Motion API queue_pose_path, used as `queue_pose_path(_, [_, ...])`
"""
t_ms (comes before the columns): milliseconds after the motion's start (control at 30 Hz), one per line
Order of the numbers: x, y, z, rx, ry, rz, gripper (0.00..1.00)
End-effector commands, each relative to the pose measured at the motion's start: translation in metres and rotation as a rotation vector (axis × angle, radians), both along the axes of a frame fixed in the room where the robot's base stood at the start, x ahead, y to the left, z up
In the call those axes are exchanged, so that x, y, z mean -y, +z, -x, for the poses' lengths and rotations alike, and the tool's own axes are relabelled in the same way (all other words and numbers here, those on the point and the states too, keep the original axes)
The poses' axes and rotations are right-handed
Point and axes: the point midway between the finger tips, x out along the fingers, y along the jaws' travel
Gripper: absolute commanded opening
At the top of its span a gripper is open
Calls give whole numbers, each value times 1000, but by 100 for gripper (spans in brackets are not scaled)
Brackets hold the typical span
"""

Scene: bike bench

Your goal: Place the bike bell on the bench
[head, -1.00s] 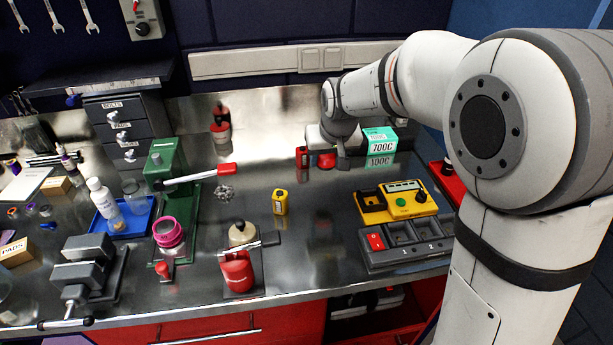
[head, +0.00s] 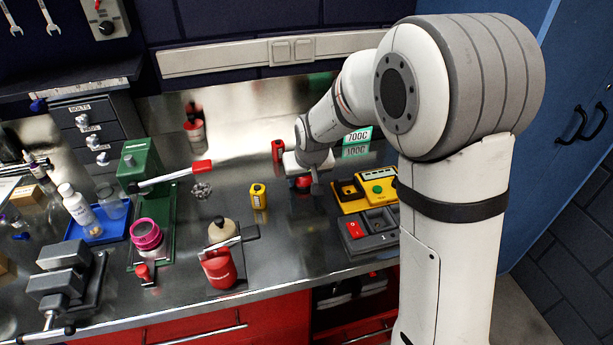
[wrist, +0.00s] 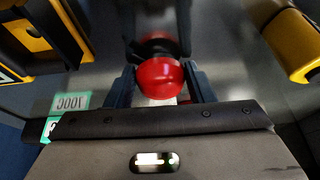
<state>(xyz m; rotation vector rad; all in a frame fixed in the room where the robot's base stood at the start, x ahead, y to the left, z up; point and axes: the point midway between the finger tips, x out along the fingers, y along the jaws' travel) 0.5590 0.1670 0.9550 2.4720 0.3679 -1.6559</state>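The bike bell, a red dome on a dark base, shows in the head view (head: 303,183) below my gripper (head: 314,184). In the wrist view the red dome (wrist: 160,80) sits between the two dark fingers of my gripper (wrist: 162,88), which are shut on it. The steel bench (head: 285,230) lies under the gripper, left of the yellow and grey units. I cannot tell exactly how high the bell is above the bench top. Part of it is hidden by the gripper in the head view.
A yellow canister (head: 258,196) stands left of the gripper. A red block (head: 278,150) and a teal 700C box (head: 356,143) are behind. A yellow unit (head: 350,205) and a grey switch tray (head: 370,240) stand right. Bare steel lies in front of the gripper.

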Motion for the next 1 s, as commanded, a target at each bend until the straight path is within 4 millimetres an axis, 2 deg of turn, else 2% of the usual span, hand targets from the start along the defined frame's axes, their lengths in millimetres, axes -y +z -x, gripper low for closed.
queue_pose_path(33, [0,0,0,0,0,0,52])
queue_pose_path(233, [0,0,0,0,-1,0,69])
queue_pose_path(567, [1,5,0,1,-1,0,69])
queue_pose_path(767, [5,33,11,5,-2,-1,69])
queue_pose_path(1000, [11,81,30,4,-2,-1,69])
